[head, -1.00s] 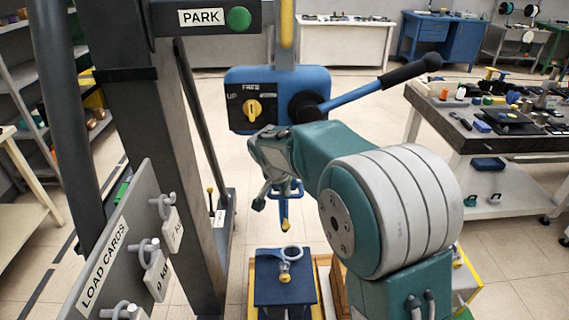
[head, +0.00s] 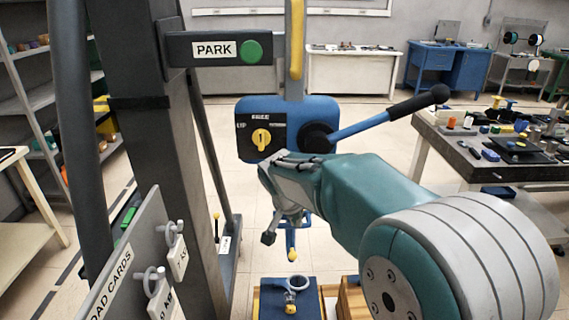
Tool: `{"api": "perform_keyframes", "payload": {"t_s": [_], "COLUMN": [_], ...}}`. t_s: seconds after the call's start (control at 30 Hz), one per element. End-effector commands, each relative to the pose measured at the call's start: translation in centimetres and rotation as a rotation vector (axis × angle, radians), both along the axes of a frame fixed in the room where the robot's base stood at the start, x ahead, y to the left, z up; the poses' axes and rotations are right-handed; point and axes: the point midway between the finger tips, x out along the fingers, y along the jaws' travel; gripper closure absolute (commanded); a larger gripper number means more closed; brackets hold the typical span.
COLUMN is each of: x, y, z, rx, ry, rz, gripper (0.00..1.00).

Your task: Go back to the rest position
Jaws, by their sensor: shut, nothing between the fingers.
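My gripper (head: 284,226) hangs at the end of my teal and grey arm near the middle of the head view. Its fingers are small, dark and partly hidden by the wrist; it appears shut and empty. It shows in front of and below the blue control box (head: 246,147), with a visible gap to the blue block (head: 270,302) below. A blue hook with a yellow tip (head: 291,255) hangs just beyond the gripper. I cannot tell whether they touch.
A dark column (head: 155,130) with a PARK arm (head: 190,50) stands left. A load cards board (head: 135,255) with rings is front left. A black-handled blue lever (head: 365,126) reaches right from the box. A cluttered workbench (head: 462,160) is far right.

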Motion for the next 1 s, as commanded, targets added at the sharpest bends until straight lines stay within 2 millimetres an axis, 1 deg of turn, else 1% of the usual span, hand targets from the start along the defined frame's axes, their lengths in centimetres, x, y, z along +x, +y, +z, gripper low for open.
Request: {"api": "perform_keyframes", "payload": {"t_s": [0.03,0.07,0.2,0.27,0.3,0.43,0.6,0.8,0.9,1.0], "x": [-1.0,-1.7,-5.7,-7.5,-8.7,-12.7,-17.8,-23.5,-25.6,-26.7], "y": [-0.8,-1.3,-3.6,-4.5,-5.0,-6.5,-8.0,-9.1,-9.3,-9.3], "z": [1.1,1.7,4.1,4.9,5.4,6.5,7.1,6.6,6.0,5.6], "rx": [0.004,0.006,0.013,0.014,0.015,0.016,0.012,-0.004,-0.014,-0.02], "ry": [-0.005,-0.005,-0.004,-0.004,-0.005,-0.013,-0.033,-0.066,-0.081,-0.091], "rz": [0.012,0.025,0.1,0.133,0.155,0.229,0.328,0.444,0.491,0.523], "gripper": [1.0,1.0,1.0,1.0,1.0,1.0,1.0,1.0,1.0,1.0]}}
